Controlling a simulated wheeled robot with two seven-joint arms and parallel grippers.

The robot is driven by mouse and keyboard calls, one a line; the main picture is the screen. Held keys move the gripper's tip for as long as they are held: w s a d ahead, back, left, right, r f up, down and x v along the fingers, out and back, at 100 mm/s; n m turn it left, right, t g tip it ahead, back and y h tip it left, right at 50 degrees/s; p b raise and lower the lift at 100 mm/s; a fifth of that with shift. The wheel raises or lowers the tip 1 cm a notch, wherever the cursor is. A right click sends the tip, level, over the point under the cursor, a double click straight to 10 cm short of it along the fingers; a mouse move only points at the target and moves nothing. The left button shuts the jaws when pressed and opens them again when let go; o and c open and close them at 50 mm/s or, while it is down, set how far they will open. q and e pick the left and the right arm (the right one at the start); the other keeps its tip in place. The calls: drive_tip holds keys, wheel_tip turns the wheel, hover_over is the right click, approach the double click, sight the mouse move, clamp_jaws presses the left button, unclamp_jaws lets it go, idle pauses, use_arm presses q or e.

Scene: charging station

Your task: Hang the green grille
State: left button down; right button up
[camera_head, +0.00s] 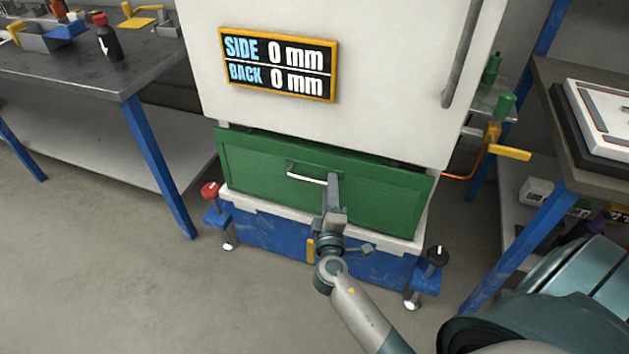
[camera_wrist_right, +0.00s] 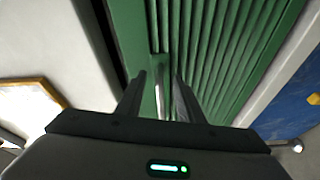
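The green grille (camera_head: 260,175) is a wide ribbed panel on the lower front of the white cabinet (camera_head: 370,110). It has a pale bar handle (camera_head: 305,175) near the middle of its upper part. A dark gap shows along part of its top edge. My right gripper (camera_head: 332,180) is at the right end of the handle. In the right wrist view, the gripper's two fingers (camera_wrist_right: 160,85) are apart, with the handle (camera_wrist_right: 158,98) between them and space beside it. The grille's ribs (camera_wrist_right: 225,50) fill the view beyond. My left gripper is not in view.
The cabinet stands on a blue base (camera_head: 265,232) with levelling feet, one with a red knob (camera_head: 210,190) and one with a black knob (camera_head: 438,256). A sign (camera_head: 278,65) reads SIDE 0 mm, BACK 0 mm. Workbenches flank it at left (camera_head: 80,75) and right (camera_head: 560,130). Floor in front-left is clear.

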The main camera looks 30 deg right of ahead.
drive_tip(key=shift+x, duration=1)
clamp_jaws()
idle(0.9)
